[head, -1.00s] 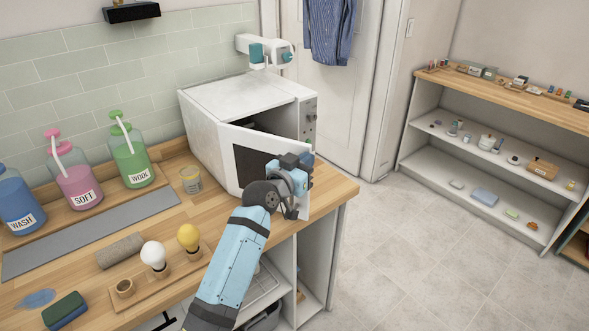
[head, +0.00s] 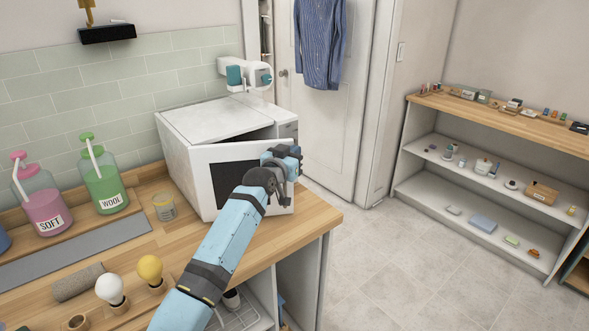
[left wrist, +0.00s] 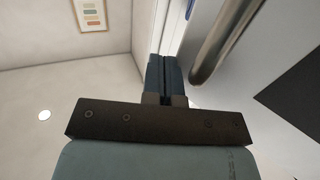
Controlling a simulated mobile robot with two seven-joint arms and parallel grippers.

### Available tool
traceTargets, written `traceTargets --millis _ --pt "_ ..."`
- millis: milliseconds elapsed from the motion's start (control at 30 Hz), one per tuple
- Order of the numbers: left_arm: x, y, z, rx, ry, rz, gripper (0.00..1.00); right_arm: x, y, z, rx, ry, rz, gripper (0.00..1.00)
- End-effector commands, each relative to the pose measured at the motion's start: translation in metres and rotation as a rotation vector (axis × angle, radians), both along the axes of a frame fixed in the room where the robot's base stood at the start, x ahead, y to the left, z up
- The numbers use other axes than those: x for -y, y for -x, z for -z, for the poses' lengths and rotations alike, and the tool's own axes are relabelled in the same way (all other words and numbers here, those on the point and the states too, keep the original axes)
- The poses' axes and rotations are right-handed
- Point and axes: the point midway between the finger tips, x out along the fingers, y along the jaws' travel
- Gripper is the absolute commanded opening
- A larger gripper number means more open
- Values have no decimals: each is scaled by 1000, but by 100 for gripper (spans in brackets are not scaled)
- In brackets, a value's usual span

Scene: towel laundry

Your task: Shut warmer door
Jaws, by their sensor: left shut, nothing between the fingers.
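The white warmer (head: 200,130) stands on the wooden counter. Its white door (head: 222,200), with a dark window, is partly open; a dark gap shows along its top toward the right. My left gripper (head: 286,160) is at the door's free right edge, with its fingers shut and empty. The closed fingers (left wrist: 165,75) show in the left wrist view, beside the pale door face with a metal bar handle (left wrist: 228,45). I cannot tell whether the fingers touch the door. My forearm and gripper hide part of the door. My right gripper is not in view.
A glass jar (head: 164,207) stands left of the warmer, near the green bottle (head: 103,180) and the pink bottle (head: 43,205). Light bulbs on a wooden holder (head: 128,302) are near the front. A white and teal fixture (head: 245,73) is behind the warmer. Open floor lies right.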

Motion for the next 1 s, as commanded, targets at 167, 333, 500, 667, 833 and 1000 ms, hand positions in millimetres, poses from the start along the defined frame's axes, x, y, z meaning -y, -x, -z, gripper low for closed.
traceTargets --millis 167,333,500,667,833,1000 --pt "-9 -37 4 2 -4 -1 0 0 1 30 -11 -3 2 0" --pt "-16 -62 1 2 -4 -1 0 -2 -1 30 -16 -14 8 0" --pt "-19 -78 1 -1 4 -45 0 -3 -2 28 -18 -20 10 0" --pt "-25 -90 0 -1 2 -93 0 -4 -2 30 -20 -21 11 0" --pt "-29 -96 1 0 1 -122 0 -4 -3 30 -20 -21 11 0" --pt "-31 -98 0 1 0 -131 0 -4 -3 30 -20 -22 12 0"
